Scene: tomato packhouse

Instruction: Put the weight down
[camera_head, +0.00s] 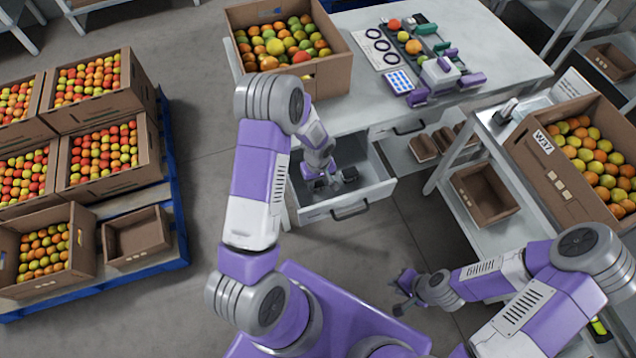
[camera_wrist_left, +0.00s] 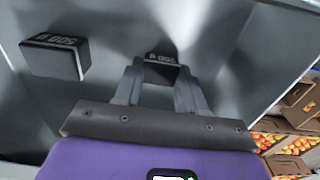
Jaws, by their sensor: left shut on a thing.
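My left gripper (camera_head: 334,183) reaches down into the open drawer (camera_head: 378,188) under the table. In the left wrist view its fingers (camera_wrist_left: 160,92) are shut on a small dark weight (camera_wrist_left: 161,68), whose upside-down label seems to read 250 g. I cannot tell whether this weight touches the drawer floor. A larger dark weight (camera_wrist_left: 56,57), labelled 500 g, lies apart to the left in the same drawer. In the head view the gripper partly hides the small dark blocks. My right gripper (camera_head: 402,292) is open and empty above the floor.
The table (camera_head: 350,112) carries a carton of tomatoes (camera_head: 328,78), a ringed card (camera_head: 380,46) and a purple-and-grey device (camera_head: 440,75). A blue pallet (camera_head: 175,190) with crates stands left.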

